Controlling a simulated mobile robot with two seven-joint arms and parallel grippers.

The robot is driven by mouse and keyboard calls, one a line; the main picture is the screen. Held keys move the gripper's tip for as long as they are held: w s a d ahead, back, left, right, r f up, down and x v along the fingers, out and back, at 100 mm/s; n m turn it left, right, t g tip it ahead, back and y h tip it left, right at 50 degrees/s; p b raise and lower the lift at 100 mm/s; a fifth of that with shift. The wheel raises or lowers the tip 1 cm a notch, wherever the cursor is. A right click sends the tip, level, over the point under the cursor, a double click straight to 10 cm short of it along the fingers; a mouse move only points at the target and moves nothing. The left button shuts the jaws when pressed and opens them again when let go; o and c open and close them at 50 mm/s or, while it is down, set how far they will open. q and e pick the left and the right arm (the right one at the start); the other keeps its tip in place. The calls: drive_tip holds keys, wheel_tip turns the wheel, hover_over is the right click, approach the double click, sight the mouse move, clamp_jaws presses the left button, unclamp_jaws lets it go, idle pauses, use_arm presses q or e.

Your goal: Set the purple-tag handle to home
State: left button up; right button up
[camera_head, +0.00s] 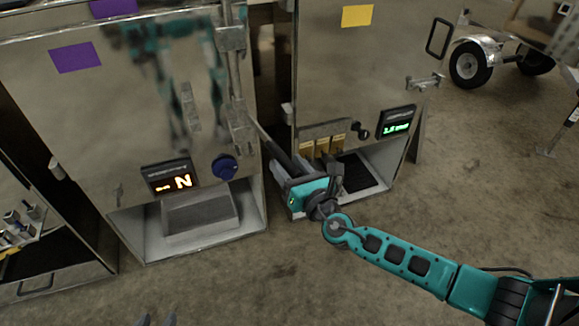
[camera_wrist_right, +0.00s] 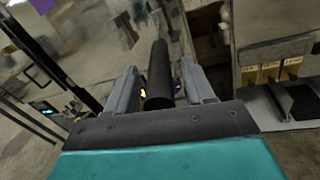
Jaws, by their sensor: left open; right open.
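The purple tag (camera_head: 75,56) is on the upper front of the left metal cabinet. At that cabinet's right side, a handle with a dark grip (camera_head: 274,145) slants down and out toward my right gripper (camera_head: 287,172). In the right wrist view, the black grip (camera_wrist_right: 159,72) lies between the two open fingers of my right gripper (camera_wrist_right: 160,88); I cannot tell whether they touch it. The cabinet's orange display (camera_head: 171,179) reads a dash and "N". Only the fingertips of my left gripper (camera_head: 157,321) show at the bottom edge, open and away from the cabinet.
A trailer wheel (camera_head: 469,63) stands far right. Floor in front is clear.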

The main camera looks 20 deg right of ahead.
drive_tip(key=shift+c, duration=0.4)
clamp_jaws()
